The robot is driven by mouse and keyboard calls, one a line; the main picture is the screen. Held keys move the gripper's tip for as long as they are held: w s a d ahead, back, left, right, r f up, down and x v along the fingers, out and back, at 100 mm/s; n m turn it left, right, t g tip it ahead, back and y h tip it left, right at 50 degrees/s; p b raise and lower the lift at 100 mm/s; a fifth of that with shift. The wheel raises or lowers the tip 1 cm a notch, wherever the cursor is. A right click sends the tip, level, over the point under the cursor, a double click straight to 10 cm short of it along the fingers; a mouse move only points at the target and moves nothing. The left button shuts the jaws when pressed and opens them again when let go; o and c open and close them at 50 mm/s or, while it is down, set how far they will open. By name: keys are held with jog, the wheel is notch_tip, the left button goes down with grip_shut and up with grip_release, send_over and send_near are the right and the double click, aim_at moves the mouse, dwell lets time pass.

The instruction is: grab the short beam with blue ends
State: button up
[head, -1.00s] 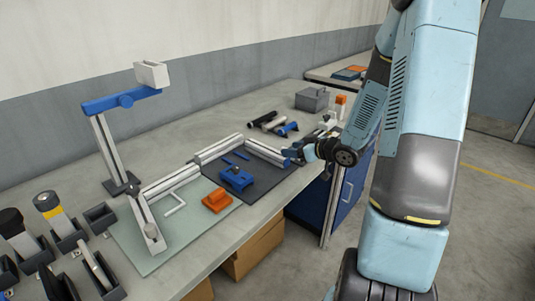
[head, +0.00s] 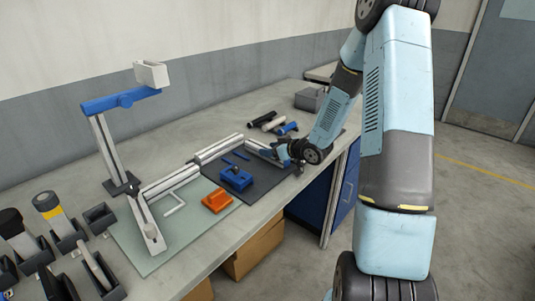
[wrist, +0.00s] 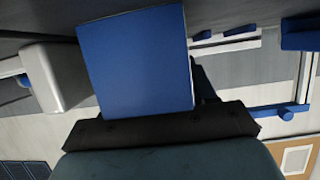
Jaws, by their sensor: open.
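A short pale beam (head: 259,148) lies at the back right edge of the dark mat in the head view. My gripper is open, low over the mat's right side, by that end of the beam. Contact between them cannot be told.
A longer pale beam (head: 215,149) and a blue fixture (head: 236,178) lie close by. An orange block (head: 217,200) sits in front. A lamp-like stand with a blue arm (head: 122,99) rises at left. Dark and blue cylinders (head: 272,124) lie behind.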

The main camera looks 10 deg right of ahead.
jog(key=shift+w, duration=0.1)
jog(key=shift+c, duration=0.2)
jog(key=c, duration=0.9)
